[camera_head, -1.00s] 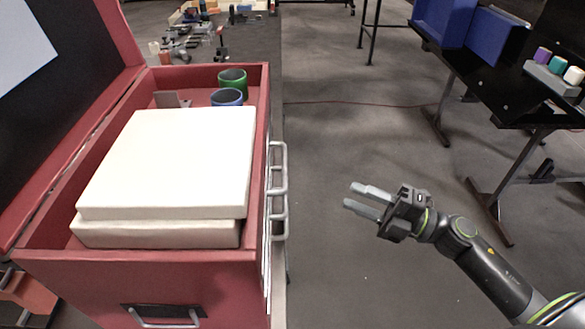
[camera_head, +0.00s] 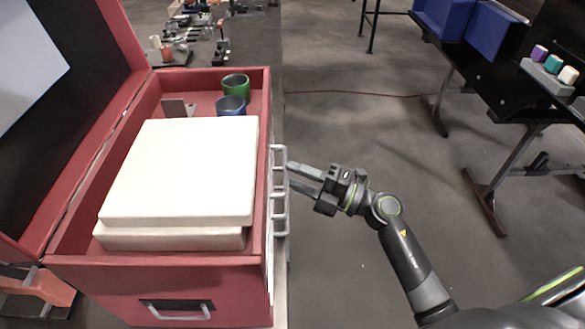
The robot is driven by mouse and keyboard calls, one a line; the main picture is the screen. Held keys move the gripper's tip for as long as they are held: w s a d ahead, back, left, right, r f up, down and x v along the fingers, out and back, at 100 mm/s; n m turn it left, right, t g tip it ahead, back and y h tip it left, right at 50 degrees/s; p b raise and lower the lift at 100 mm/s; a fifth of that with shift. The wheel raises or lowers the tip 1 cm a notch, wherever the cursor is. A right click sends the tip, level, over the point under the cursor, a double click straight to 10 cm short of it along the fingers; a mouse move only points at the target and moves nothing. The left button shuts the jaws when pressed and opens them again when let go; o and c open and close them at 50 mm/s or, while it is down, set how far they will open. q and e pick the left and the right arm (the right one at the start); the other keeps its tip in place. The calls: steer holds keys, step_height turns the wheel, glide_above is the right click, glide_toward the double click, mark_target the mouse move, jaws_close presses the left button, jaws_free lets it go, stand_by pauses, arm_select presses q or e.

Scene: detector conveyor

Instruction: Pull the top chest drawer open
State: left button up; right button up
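The red chest (camera_head: 170,277) stands at the left with its lid open. Its drawer handles, silver bars stacked on the right side, show edge-on; the topmost handle (camera_head: 279,150) belongs to the top drawer. The drawer fronts are seen almost edge-on and look closed. My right gripper (camera_head: 292,180) is beside the handles, its two fingers pointing left with a gap between them. The fingertips are at or very near the handle bars; I cannot tell whether they touch or enclose one. My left gripper is not in view.
Two white boxes (camera_head: 180,170), a green cup (camera_head: 236,86) and a blue cup (camera_head: 230,105) lie in the chest's open top. A workbench (camera_head: 255,45) with tools stands behind. A black table (camera_head: 500,85) with blue bins is at the right. The floor between is clear.

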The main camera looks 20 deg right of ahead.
steer(key=shift+w+a, duration=0.35)
steer(key=shift+a, duration=0.05)
jaws_close()
